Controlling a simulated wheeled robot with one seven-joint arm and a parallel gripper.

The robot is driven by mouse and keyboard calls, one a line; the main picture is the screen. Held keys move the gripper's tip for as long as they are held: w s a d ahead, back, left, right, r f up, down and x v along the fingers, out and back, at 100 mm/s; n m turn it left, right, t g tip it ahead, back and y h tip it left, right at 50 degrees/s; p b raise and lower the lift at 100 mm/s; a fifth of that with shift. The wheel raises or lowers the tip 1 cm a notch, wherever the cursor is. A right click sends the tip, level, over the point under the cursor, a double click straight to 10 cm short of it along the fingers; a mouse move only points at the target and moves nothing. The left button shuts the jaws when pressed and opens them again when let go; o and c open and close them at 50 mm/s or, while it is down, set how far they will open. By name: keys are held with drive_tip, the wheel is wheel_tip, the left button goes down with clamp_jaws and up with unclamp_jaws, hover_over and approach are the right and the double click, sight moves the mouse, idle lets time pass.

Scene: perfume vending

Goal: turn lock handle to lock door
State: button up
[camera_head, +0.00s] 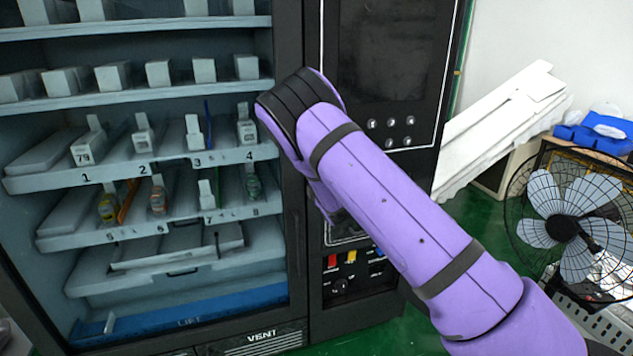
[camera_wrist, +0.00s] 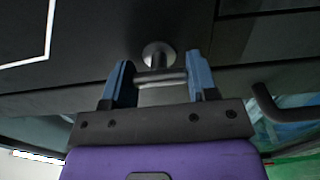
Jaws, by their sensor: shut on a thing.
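The vending machine door (camera_head: 290,250) is a dark frame with a large glass pane, and it looks closed in the head view. In the wrist view, the lock handle is a short metal bar (camera_wrist: 160,78) on a round metal base (camera_wrist: 158,54), fixed to a dark panel. My gripper (camera_wrist: 160,80) has blue fingers on either side of the bar and is shut on it. The bar lies roughly level between the fingers. In the head view my purple arm hides the gripper and the lock handle.
Shelves (camera_head: 130,175) with small bottles and boxes show behind the glass. A dark curved door handle (camera_wrist: 270,105) is close to the right of my gripper in the wrist view. A fan (camera_head: 568,228) and a white box (camera_head: 505,125) stand at the right.

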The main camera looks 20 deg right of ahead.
drive_tip(key=shift+f, duration=0.1)
drive_tip(key=o, duration=0.9)
drive_tip(key=s, duration=1)
drive_tip(key=shift+s+d, duration=0.35)
drive_tip(key=shift+s, duration=0.05)
